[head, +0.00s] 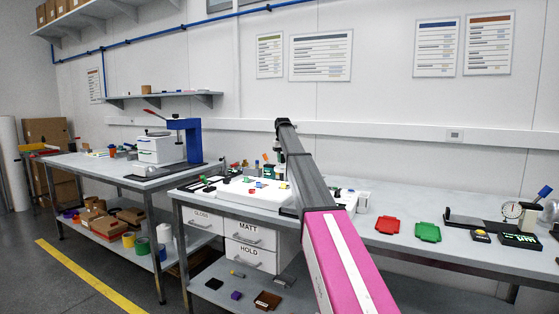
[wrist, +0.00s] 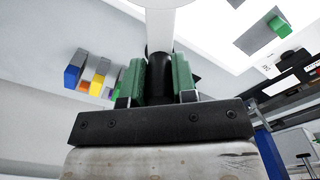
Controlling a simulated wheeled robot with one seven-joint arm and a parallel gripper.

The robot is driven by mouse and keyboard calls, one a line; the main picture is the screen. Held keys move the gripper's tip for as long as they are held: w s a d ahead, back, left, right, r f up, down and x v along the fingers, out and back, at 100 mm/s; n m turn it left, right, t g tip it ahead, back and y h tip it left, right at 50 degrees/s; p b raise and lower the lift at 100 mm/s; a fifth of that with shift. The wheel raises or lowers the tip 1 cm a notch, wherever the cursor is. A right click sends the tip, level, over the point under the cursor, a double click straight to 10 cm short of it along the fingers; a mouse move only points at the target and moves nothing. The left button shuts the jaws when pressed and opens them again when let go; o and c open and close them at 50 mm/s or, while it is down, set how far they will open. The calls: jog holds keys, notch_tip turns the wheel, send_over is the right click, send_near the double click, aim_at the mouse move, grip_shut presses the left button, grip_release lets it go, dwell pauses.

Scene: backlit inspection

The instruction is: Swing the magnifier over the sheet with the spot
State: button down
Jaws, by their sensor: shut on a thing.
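In the wrist view my gripper (wrist: 158,88) has its two green-padded fingers closed on a dark upright part (wrist: 159,66), which looks like the magnifier's handle. A pale, smooth strip (wrist: 160,28) rises from just beyond it. The lens and the rest of the magnifier cannot be made out. In the head view my arm reaches over the white light table (head: 236,191) and hides part of it, and my gripper's tips are not clear there. The bright light panel (wrist: 222,22) shows at the upper right of the wrist view. I cannot tell which sheet has the spot.
A green block (wrist: 283,27) lies at the bright panel. Several coloured blocks (wrist: 100,76) lie left of my fingers. A red tray (head: 387,225) and a green tray (head: 428,232) lie on the bench right of my arm. A blue press (head: 187,138) stands on the left bench.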

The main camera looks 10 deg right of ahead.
jog(key=shift+d+n, duration=0.45)
jog(key=shift+n, duration=0.05)
jog(key=c, duration=0.9)
grip_release()
jog(key=shift+r, duration=0.1)
notch_tip(320, 180, up, 11)
jog(key=shift+f, duration=0.15)
